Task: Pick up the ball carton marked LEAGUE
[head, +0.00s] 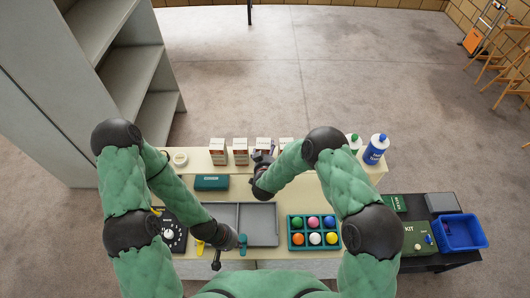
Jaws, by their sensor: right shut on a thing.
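A row of small white-and-brown cartons stands along the back of the cream table: one at the left (217,152), one beside it (240,152), a third (263,144) and a fourth (286,143), partly hidden by my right arm. Their markings are too small to read, so I cannot tell which says LEAGUE. My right gripper (262,158) is at the front of the third carton and shut on it; its fingers and the lower carton are partly hidden. My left gripper (230,246) is low over the front of the table, near the grey tray; its finger opening is unclear.
A grey tray (262,225), a teal case (211,183) and a teal rack of coloured balls (290,238) lie on the table. A blue-and-white bottle (376,148) stands back right. A blue bin (461,232) is on the dark side table. Grey shelves rise left.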

